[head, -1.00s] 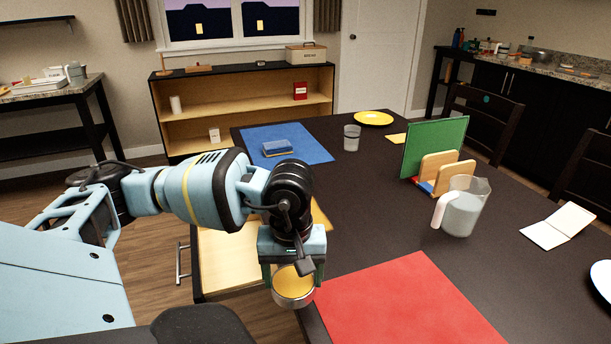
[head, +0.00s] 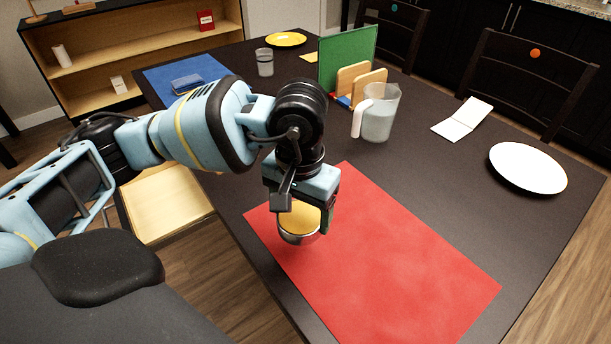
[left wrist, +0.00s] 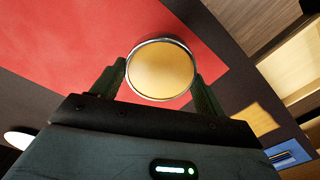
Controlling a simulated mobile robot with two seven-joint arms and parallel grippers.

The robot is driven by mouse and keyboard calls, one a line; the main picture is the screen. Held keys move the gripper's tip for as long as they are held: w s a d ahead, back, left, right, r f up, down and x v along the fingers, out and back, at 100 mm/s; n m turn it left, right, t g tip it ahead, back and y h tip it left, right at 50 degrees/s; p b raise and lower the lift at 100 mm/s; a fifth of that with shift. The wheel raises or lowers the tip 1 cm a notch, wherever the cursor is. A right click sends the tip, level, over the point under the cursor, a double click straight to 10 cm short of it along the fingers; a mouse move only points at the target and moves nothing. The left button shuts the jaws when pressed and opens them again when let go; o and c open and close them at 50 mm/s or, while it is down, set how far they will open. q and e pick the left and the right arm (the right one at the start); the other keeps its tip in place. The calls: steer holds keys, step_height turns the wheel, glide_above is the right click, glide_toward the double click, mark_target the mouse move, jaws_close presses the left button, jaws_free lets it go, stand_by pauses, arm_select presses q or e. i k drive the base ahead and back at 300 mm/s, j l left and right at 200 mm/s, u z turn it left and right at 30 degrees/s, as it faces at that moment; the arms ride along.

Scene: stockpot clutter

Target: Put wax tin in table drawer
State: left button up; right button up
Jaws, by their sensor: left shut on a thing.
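The wax tin (head: 299,222), a round silver tin with a yellow-orange top, is held in my left gripper (head: 305,208). It hangs over the near-left part of the red mat. In the left wrist view the tin (left wrist: 160,69) sits between the two fingers of the gripper (left wrist: 160,85). The table drawer (head: 168,205) stands pulled out at the table's left side, with a pale wooden inside. The bare drawer floor shows left of the gripper; my arm hides part of it. My right gripper is not in view.
The red mat (head: 390,265) covers the near table. A pitcher (head: 378,118), a rack with a green board (head: 347,60), a white plate (head: 528,168) and an open booklet (head: 462,120) stand farther right. A glass (head: 265,63) and blue mat (head: 160,78) lie farther back.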

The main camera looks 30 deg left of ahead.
mark_target(162, 201)
steer(key=u, duration=1.2)
steer(key=i+j, duration=0.55)
steer(key=j, duration=0.1)
